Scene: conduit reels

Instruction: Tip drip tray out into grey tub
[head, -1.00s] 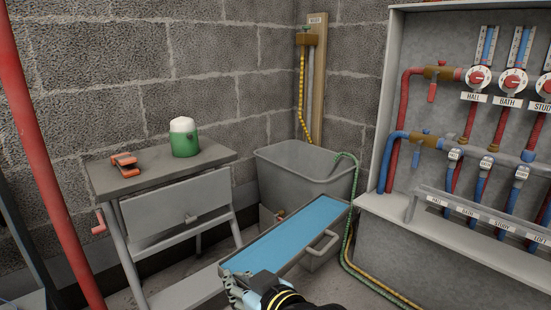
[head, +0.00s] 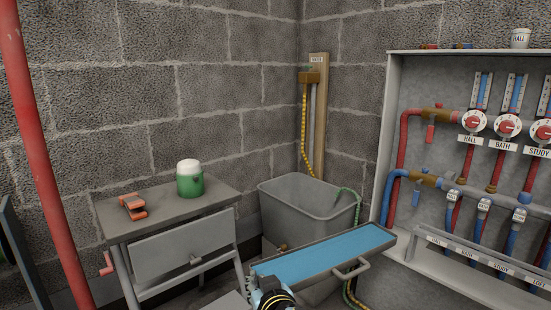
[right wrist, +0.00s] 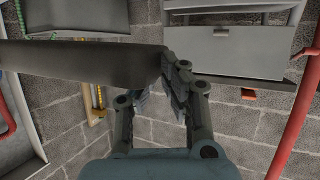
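The drip tray (head: 368,262) is a long, shallow grey tray with a handle on its near long side and blue liquid across its inside. My right gripper (head: 262,290) is at its near left end and looks shut on it; the right wrist view shows the fingers (right wrist: 176,85) at the end of the tray (right wrist: 80,65). The tray looks about level and hides the lower front of the grey tub (head: 308,218). The tub stands in the corner behind it, open at the top. The tray's far end reaches right of the tub. My left gripper is not in view.
A grey bench (head: 215,206) at left holds a green cup with white top (head: 189,182) and an orange tool (head: 132,207). A green hose (head: 348,192) hangs over the tub's right rim. A manifold cabinet (head: 392,130) stands at right; a red pipe (head: 38,140) rises at left.

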